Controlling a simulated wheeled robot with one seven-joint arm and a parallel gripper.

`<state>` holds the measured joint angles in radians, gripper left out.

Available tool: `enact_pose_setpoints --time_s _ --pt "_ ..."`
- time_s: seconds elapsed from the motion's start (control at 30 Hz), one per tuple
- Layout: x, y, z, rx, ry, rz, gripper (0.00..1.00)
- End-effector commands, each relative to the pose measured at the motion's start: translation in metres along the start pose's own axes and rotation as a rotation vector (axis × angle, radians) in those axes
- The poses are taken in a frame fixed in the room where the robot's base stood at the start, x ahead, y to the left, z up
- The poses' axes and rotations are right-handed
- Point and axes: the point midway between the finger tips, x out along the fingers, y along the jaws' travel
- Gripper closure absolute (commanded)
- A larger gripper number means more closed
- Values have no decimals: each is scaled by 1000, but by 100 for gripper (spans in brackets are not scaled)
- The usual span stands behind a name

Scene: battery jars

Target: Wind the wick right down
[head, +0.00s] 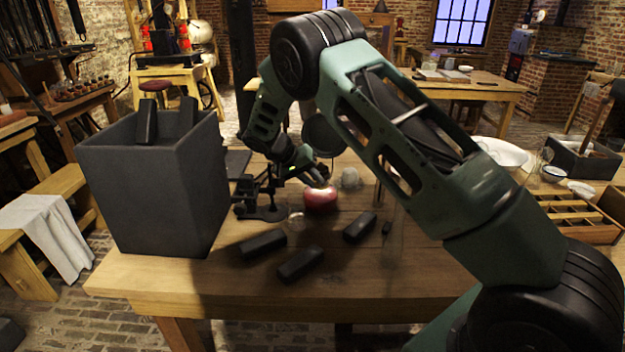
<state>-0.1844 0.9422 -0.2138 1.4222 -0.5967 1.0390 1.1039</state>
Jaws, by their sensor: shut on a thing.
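A small round red object (320,199), which looks like the lamp's body, stands on the wooden table (190,283) near its middle. My gripper (322,184) reaches down from the upper left, with its fingertips at the top of the red body. The jaws are shut at the lamp's top, where its wick knob would sit. The knob and the wick are too small and too covered to make out, so the wick's height cannot be told. A clear upright glass (394,236), perhaps the lamp's chimney, stands to the right, partly behind my arm.
A big dark grey bin (150,200) stands at the table's left. Several dark blocks (300,264) lie in front of the lamp. A black metal stand (262,212) and a small glass jar (296,219) are close on its left. A wooden compartment tray (575,222) is at the right.

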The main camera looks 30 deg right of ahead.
Motion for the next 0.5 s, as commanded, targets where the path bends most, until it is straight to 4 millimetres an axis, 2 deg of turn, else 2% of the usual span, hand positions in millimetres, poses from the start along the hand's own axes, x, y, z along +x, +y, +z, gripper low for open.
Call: enact_pose_setpoints --time_s 0.07,0.1,0.17,0.5 --pt "0 0 -1 1 2 -2 100" --pt "0 0 -1 1 3 -2 76" --pt "0 0 -1 1 2 -2 59" --pt "-3 0 0 1 2 -2 59"
